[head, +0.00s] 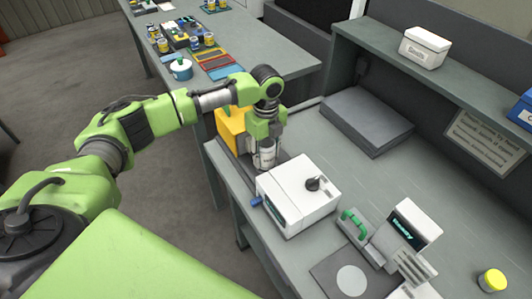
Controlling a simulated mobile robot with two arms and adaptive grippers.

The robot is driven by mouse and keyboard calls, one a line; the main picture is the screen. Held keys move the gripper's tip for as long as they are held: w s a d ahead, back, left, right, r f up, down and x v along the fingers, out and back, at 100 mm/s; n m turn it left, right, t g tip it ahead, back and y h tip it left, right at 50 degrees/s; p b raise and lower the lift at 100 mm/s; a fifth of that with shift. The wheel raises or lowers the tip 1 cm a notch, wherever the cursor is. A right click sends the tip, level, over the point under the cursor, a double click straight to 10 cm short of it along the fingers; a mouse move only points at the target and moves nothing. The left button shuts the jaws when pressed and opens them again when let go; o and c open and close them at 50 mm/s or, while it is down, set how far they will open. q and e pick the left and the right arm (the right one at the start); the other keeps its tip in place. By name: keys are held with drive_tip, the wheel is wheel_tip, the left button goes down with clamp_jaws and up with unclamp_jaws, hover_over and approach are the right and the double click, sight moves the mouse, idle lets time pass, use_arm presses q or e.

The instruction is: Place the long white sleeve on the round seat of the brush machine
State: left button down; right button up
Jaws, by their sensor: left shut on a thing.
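My left gripper (266,158) points down behind the white box-shaped machine (298,192), near the bench's left edge. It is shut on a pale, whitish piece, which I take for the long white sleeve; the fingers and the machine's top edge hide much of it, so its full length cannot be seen. A light round disc (350,281) on a dark plate (325,272) lies at the bottom right, apart from the gripper; I cannot tell for sure whether it is the brush machine's round seat. My right gripper is not in view.
A yellow box (231,127) stands just left of the gripper. A device with a lit screen (408,226) and a green handle (354,223) stand right of the white machine. A grey slab (366,118) lies behind. A yellow-topped can (492,281) stands far right.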

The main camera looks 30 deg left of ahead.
use_arm(q)
drive_tip(key=c, duration=1.3)
unclamp_jaws()
drive_tip(key=shift+f, duration=0.1)
wheel_tip(320, 180, up, 12)
drive_tip(key=b, duration=0.2)
drive_tip(key=shift+b, duration=0.3)
drive_tip(key=shift+s, duration=0.1)
